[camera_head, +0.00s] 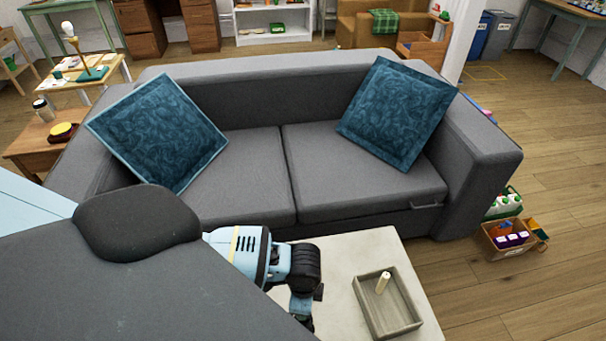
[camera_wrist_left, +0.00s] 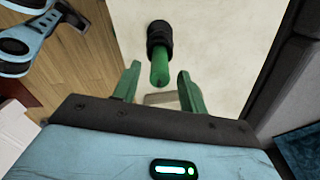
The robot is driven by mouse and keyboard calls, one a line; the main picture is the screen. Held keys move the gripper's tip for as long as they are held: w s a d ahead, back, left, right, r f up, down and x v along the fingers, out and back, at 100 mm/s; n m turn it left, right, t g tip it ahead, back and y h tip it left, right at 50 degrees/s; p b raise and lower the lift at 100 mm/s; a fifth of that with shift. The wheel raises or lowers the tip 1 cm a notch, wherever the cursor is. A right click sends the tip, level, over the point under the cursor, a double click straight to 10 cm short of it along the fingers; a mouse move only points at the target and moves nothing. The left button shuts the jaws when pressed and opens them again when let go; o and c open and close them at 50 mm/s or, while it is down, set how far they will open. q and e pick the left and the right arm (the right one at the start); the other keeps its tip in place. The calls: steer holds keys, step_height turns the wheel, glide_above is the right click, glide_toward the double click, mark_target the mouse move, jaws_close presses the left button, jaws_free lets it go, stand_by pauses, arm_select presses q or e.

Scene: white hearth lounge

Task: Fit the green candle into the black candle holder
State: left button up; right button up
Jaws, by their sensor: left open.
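In the left wrist view, the black candle holder (camera_wrist_left: 159,36) is beyond the fingers over the pale tabletop. The green candle (camera_wrist_left: 160,68) is in line with it, and its near end points toward my wrist. The candle meets the holder's near end; how deep it sits cannot be told. My left gripper (camera_wrist_left: 158,75) is open, one green finger on each side of the candle in the picture, with gaps on both sides. In the head view my left arm hides the candle and holder. My right gripper is not in view.
The pale table (camera_head: 355,250) bears a wooden tray (camera_head: 400,324) with a cream stick (camera_head: 382,282) in it. A grey sofa (camera_head: 240,185) with blue cushions stands just behind. Crates (camera_head: 508,243) stand on the floor to the right, where the wooden floor is otherwise open.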

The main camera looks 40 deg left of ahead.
arm_select(q)
steer(key=shift+w+r+p, duration=0.1)
steer(key=shift+r+p, duration=0.2)
steer(key=shift+r, duration=2.05)
steer(key=s+d+f+n+t+h, duration=0.4)
steer(key=s+d, duration=0.4)
steer(key=d, duration=0.4)
steer(key=s+a+f+n+t+y, duration=0.1)
steer(key=s+a+n, duration=0.5)
steer(key=s, duration=0.8)
steer(key=a+t+y, duration=0.1)
steer(key=a+t, duration=0.1)
steer(key=a, duration=0.1)
steer(key=shift+a+f, duration=0.2)
steer(key=shift+f, duration=0.1)
